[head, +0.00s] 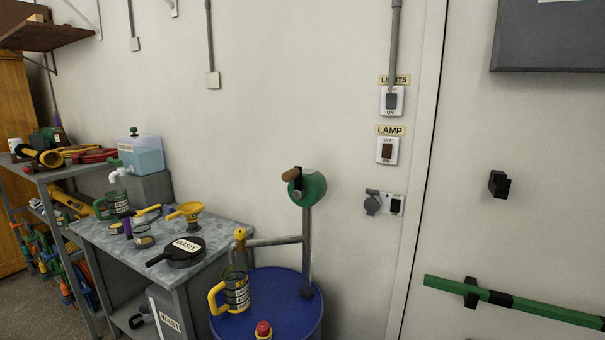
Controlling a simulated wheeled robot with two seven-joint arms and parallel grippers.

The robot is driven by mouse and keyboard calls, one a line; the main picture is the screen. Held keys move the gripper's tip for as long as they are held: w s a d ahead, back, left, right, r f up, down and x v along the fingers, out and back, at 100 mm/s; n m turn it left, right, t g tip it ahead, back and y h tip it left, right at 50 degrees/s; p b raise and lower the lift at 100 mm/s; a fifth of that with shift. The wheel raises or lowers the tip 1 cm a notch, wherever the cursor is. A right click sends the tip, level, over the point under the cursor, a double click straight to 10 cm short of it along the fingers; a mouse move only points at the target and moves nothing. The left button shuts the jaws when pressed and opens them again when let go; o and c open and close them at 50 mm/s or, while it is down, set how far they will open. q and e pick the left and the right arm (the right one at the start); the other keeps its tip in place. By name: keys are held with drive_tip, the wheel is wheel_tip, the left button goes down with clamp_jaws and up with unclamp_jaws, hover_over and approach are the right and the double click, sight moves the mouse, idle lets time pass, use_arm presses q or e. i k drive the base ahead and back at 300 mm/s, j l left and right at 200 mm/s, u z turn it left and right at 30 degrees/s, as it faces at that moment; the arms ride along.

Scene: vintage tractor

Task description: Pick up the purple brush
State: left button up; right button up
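A small upright purple item (128,228) stands on the grey metal bench (215,235) at the left, among cups and tins. It may be the handle of the purple brush, but it is too small to tell. A second thin purple item (57,119) shows above the shelf at the far left; I cannot tell what it is. Neither of my grippers is in view.

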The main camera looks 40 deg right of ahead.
sight(127, 226)
drive_tip(key=i+j+z, duration=0.2)
drive_tip(key=i+j, duration=0.6)
drive_tip(key=j, duration=0.1)
